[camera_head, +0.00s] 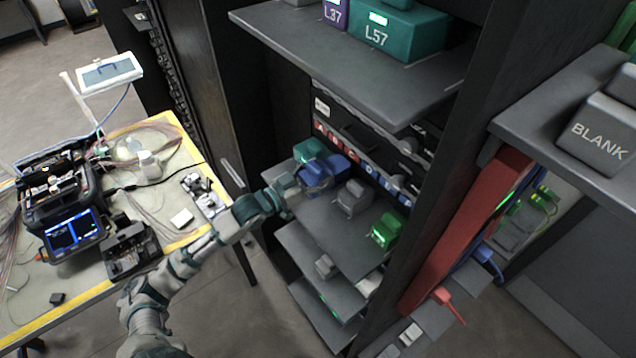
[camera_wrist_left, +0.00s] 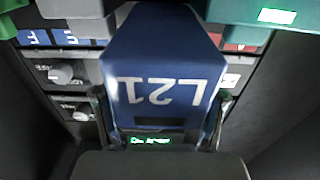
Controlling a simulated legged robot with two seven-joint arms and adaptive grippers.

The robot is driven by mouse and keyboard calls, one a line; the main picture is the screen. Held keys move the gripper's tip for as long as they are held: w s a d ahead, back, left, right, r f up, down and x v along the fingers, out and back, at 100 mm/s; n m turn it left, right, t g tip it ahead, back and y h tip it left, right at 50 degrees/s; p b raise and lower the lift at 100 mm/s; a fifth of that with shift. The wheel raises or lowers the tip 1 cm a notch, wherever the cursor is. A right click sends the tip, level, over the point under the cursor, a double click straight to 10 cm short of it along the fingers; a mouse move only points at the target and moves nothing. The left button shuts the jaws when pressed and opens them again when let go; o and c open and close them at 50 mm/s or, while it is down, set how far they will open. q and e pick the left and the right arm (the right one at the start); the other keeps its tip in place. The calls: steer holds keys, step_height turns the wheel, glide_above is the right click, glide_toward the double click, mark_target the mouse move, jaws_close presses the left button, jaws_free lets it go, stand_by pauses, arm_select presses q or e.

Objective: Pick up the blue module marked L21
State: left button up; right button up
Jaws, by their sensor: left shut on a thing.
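The blue module marked L21 (camera_wrist_left: 165,60) fills the middle of the left wrist view, its label upside down. My left gripper (camera_wrist_left: 164,112) has a finger on each side of it and is shut on it. In the head view my left gripper (camera_head: 303,184) reaches the cabinet's middle shelf (camera_head: 335,225) from the left, at the blue module (camera_head: 316,174). Whether the module rests on the shelf or is raised a little, I cannot tell. My right gripper is not in view.
A teal module (camera_head: 308,150) sits close behind the blue one. A grey module (camera_head: 354,197) and a green module (camera_head: 386,230) stand to the right on the same shelf. An upper shelf (camera_head: 345,60) with L37 and L57 overhangs. A splicing table (camera_head: 180,135) stands at left.

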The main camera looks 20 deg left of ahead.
arm_select(q)
steer(key=shift+r, duration=0.95)
steer(key=b+v, duration=0.1)
steer(key=v, duration=1.8)
steer(key=shift+s+a+f, duration=0.2)
steer(key=shift+s+a, duration=0.05)
steer(key=shift+a, duration=0.1)
